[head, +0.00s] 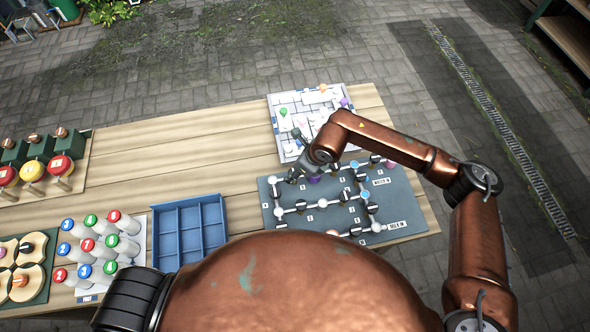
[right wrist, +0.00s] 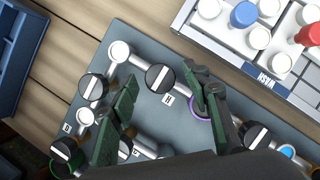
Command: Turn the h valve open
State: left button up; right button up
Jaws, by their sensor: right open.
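The grey valve board (head: 398,204) lies on the wooden table in the head view, with white pipes and black knobs. In the right wrist view, a black round knob with a white bar (right wrist: 160,78) sits on a pipe beside a small label that appears to read H. The bar appears to lie across the pipe. My right gripper (head: 303,162) is over the board's upper left and hides part of it. In the wrist view its open fingers (right wrist: 164,104) stand either side of the label, with the knob just beyond them and nothing held. My left gripper is out of view.
Other knobs (right wrist: 94,87) and a purple ring (right wrist: 200,108) are close to my right fingers. A white board with coloured pegs (head: 285,125) lies behind the valve board. A blue divided tray (head: 190,200) and numbered bottles (head: 100,245) stand to the left. Bare table lies between.

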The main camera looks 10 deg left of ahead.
jog(key=shift+f, duration=0.25)
jog(key=c, duration=1.2)
